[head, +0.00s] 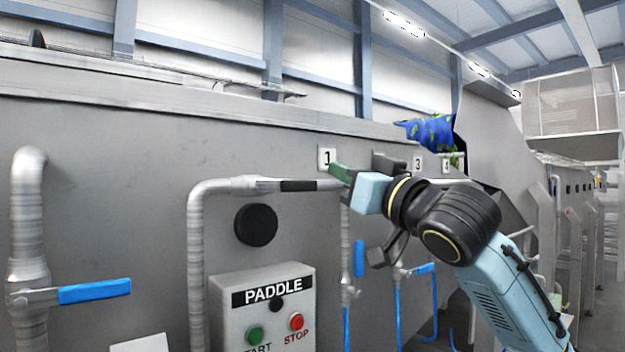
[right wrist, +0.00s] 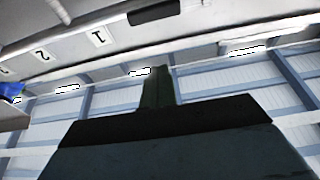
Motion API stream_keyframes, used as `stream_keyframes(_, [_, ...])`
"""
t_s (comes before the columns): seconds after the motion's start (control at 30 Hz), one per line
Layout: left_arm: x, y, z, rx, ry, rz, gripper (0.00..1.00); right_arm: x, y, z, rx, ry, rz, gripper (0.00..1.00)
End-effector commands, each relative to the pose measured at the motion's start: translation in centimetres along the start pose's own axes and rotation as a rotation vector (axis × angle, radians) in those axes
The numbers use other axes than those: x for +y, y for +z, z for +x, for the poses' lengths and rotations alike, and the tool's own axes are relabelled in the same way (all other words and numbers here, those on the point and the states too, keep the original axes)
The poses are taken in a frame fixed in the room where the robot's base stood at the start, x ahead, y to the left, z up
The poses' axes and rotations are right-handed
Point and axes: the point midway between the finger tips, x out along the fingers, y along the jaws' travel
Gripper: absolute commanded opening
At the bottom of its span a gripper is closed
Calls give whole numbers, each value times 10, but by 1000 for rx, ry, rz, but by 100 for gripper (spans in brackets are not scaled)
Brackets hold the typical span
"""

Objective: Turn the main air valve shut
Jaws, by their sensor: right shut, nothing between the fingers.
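No label in view names the main air valve, so I cannot tell for sure which valve it is. A grey pipe bends over the tank wall and carries a black lever (head: 312,185) lying level along its top run, just below label 1. A dark bar (right wrist: 155,12) at the top of the right wrist view looks like this same lever. My right gripper (head: 338,171) has its green fingers shut and empty, close to the lever's right end. I cannot tell whether they touch it. The fingers show in the right wrist view (right wrist: 157,88). My left gripper is not in view.
A blue-handled valve (head: 95,290) sits on the left pipe, its lever level. Other blue levers (head: 359,258) (head: 425,268) are at right, one upright. A PADDLE box (head: 262,310) with green and red buttons stands below. A black round knob (head: 256,225) sticks out of the wall.

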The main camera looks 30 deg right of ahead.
Motion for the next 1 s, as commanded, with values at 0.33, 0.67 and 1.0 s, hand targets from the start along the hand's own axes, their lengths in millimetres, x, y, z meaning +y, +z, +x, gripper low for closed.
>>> stream_keyframes(0.33, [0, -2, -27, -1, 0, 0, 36, 0, -10, 49, 8, -1, 5, 0])
stream_keyframes(0.67, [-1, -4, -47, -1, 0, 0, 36, 0, 8, 95, 4, 0, -2, 0])
stream_keyframes(1.0, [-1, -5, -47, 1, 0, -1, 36, 0, 32, 86, 9, -1, -1, 0])
